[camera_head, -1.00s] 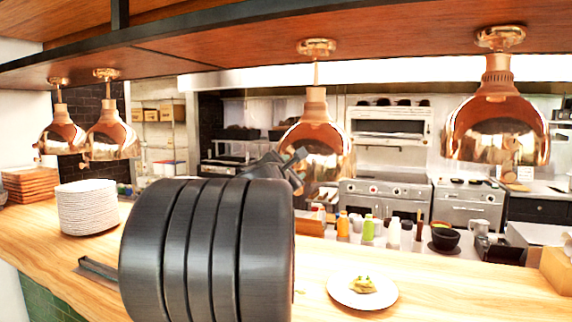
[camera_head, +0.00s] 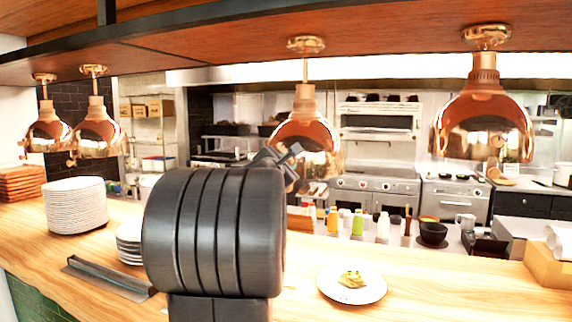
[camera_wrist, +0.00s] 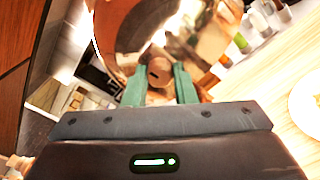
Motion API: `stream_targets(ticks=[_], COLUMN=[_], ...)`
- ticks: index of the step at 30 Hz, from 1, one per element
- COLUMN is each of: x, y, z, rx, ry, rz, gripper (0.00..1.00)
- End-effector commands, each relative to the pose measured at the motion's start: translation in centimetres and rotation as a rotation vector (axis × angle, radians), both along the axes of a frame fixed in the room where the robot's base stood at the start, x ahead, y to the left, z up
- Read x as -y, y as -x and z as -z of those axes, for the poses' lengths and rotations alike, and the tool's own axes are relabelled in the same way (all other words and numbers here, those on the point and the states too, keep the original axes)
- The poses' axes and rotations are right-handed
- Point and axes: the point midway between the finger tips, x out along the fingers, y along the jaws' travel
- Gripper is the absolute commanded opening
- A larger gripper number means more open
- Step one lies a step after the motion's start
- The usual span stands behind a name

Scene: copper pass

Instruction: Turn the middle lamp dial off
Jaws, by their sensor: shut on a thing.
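The middle copper lamp (camera_head: 312,133) hangs from the shelf over the counter. Its dome fills the upper part of the wrist view (camera_wrist: 113,25). The lamp dial (camera_wrist: 160,72) is a small round copper knob with a short dark mark on its face. My gripper (camera_wrist: 160,78) has one green finger on each side of the dial and is shut on it. In the head view my gripper (camera_head: 290,156) is at the lower left of the middle lamp; my dark wrist and arm hide part of it, and the dial cannot be made out there.
Another copper lamp (camera_head: 484,125) hangs to the right, and two more hang at left. On the wooden counter (camera_head: 430,300) are a plated dish (camera_head: 352,286), a tall plate stack (camera_head: 76,205) and a dark metal rail (camera_head: 108,280). Bottles stand behind the counter.

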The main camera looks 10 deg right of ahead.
Motion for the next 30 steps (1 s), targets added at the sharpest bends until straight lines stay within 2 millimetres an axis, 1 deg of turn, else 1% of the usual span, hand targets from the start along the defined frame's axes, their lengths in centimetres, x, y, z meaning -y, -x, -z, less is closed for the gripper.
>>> stream_targets(ticks=[5,11,17,30], x=[-0.02,-0.08,-0.11,-0.12], y=[0.01,0.00,-0.02,-0.05], z=[0.18,0.49,0.76,0.78], rx=[0.012,0.061,0.148,0.381], ry=[-0.017,-0.088,-0.218,-0.564], rz=[0.000,-0.001,-0.003,-0.001], gripper=[0.02,0.02,0.02,0.02])
